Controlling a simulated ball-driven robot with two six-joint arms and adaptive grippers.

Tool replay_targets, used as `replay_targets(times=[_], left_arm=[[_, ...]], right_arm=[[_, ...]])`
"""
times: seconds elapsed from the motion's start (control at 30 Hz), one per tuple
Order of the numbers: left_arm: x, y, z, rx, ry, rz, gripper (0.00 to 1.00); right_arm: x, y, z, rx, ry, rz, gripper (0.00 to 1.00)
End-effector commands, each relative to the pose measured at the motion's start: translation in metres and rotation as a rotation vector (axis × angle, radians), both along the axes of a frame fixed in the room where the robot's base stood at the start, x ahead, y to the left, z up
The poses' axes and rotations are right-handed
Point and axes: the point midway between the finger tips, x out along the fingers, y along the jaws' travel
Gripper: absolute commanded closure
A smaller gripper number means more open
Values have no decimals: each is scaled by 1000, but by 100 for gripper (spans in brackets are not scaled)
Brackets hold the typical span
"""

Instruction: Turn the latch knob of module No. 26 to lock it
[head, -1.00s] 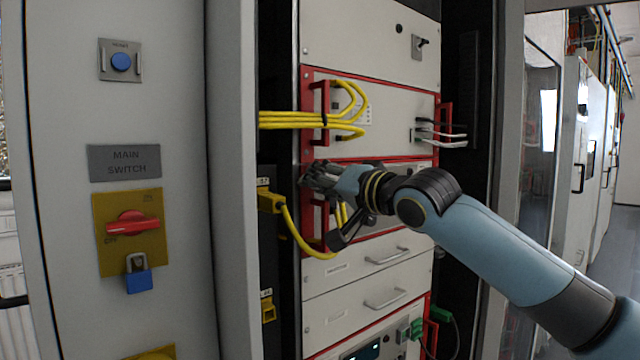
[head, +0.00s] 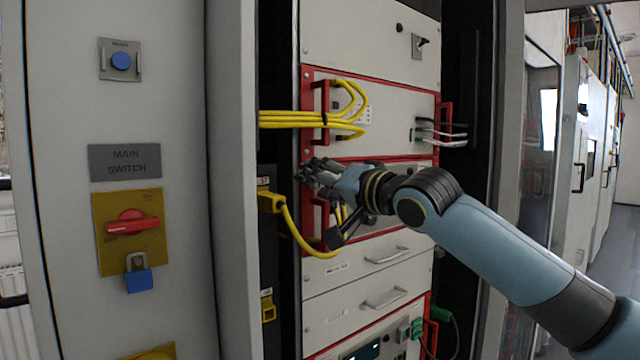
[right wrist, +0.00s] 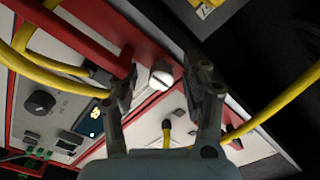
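My right gripper (head: 314,171) is at the left edge of the red-framed module (head: 375,214) in the rack, in front of its upper left corner. In the right wrist view the gripper (right wrist: 163,92) is open, with one finger on each side of a white slotted knob (right wrist: 161,77). The knob stands at the panel's edge beside a red handle, and no finger clearly touches it. In the head view the gripper hides the knob. No module number is readable. My left gripper is not in view.
Yellow cables (head: 290,228) hang close below and left of the gripper, and more (head: 300,120) run above it. A red handle (right wrist: 85,38) is close to one finger. A grey cabinet with a red main switch (head: 132,223) stands at the left.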

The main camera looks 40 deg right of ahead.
Motion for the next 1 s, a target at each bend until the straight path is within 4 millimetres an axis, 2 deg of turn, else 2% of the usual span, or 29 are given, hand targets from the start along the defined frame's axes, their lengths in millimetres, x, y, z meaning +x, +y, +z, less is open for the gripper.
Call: replay_targets(times=[0.17, 0.5, 0.63, 1.0], left_arm=[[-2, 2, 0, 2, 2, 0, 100], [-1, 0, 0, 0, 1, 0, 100], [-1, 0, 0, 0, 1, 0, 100], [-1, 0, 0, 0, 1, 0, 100]], right_arm=[[-4, -1, 0, -2, -1, -1, 53], [-53, -3, -1, -11, 3, 4, 53], [-64, -7, -1, -9, 3, -3, 53], [-75, -6, 0, 0, -1, 1, 53]])
